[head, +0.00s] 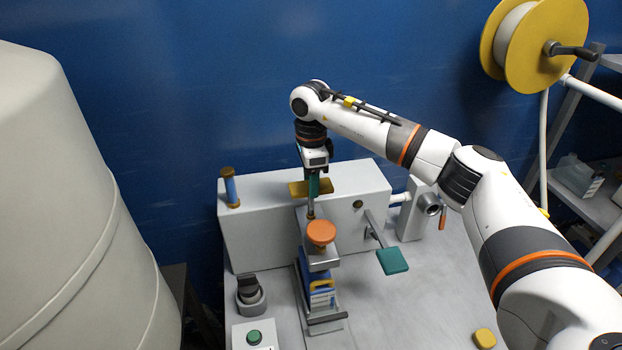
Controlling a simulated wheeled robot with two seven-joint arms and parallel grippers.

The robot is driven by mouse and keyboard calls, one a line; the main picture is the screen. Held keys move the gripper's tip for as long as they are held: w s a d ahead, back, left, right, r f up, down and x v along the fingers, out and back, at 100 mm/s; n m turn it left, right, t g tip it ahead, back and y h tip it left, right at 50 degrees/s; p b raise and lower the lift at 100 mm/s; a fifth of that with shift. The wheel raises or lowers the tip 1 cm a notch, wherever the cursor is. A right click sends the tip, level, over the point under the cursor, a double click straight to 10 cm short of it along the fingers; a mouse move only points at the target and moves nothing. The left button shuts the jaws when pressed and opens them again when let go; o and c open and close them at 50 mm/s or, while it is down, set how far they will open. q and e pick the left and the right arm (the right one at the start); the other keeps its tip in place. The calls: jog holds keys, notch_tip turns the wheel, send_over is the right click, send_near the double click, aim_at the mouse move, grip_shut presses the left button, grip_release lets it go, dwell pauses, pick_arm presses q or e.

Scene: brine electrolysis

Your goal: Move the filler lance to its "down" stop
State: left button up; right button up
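My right arm reaches in from the right, and its gripper (313,172) points down over the machine on the bench. The rod's lower end is just above and behind an orange round cap (321,233). A brass crosspiece (299,189) sits beside the green part. My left gripper is not in view.
A grey machine housing (255,238) stands behind, with a blue and brass post (231,188). A lever with a teal paddle (392,261) sticks out at right. A green button (254,337) and a yellow knob (484,338) are in front. A large pale tank (70,200) fills the left.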

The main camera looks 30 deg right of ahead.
jog(key=c, duration=0.7)
jog(key=shift+o, duration=0.2)
notch_tip(320, 180, down, 5)
jog(key=b, duration=0.3)
jog(key=shift+r, duration=0.1)
jog(key=shift+s+r, duration=0.1)
jog(key=o, duration=1.4)
notch_tip(320, 180, up, 12)
jog(key=shift+f+b, duration=0.1)
jog(key=shift+b, duration=1.15)
